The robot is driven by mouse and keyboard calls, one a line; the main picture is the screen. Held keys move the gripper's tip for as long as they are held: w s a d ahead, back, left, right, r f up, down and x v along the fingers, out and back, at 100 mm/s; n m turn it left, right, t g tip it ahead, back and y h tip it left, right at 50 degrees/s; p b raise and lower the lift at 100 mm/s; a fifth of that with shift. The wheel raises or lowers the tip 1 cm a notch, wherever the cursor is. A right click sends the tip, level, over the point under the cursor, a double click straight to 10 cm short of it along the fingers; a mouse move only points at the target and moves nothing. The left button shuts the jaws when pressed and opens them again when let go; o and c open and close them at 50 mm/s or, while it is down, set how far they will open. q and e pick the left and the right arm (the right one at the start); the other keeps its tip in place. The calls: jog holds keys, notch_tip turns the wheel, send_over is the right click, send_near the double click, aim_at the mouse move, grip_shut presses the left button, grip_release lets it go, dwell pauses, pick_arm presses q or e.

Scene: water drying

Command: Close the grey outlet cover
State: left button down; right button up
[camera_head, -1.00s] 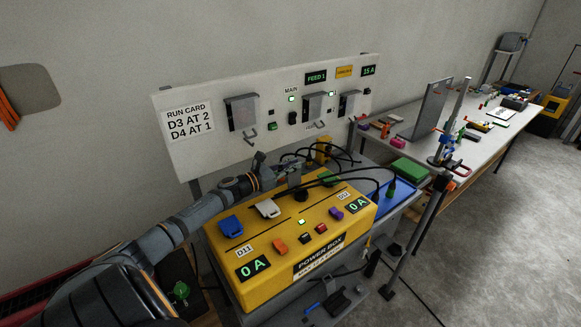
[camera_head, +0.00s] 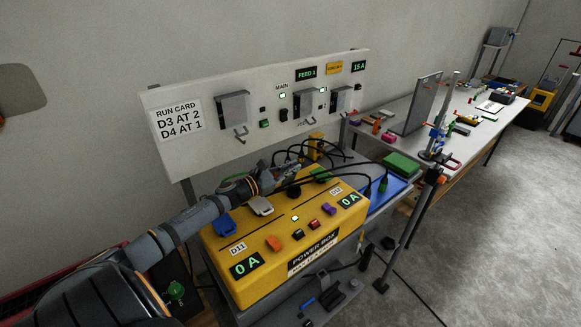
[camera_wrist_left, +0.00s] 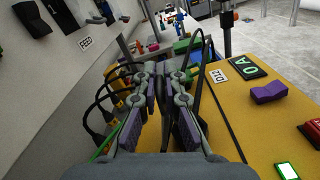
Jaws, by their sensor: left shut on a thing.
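The yellow power box (camera_head: 240,222) stands on a grey bench, with a row of outlet fittings along its back part. A light grey outlet cover (camera_head: 261,206) sits between a blue cover (camera_head: 225,222) and a black round fitting (camera_head: 294,191); a green fitting (camera_head: 320,175) is farther right. I cannot tell how far the grey cover is raised. My left gripper (camera_head: 291,171) is low at the box's back edge, behind the black fitting. My right gripper is out of view.
Black cables (camera_head: 345,152) loop behind and over the box near the gripper. A wall panel (camera_head: 205,145) with hooked switches stands behind. A blue tray (camera_head: 402,187) lies right of the box, and a long table (camera_head: 460,122) stands beyond.

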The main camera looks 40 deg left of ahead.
pick_arm(q)
jog(key=shift+f, duration=0.15)
jog(key=c, duration=1.5)
grip_release()
jog(key=shift+a, duration=0.2)
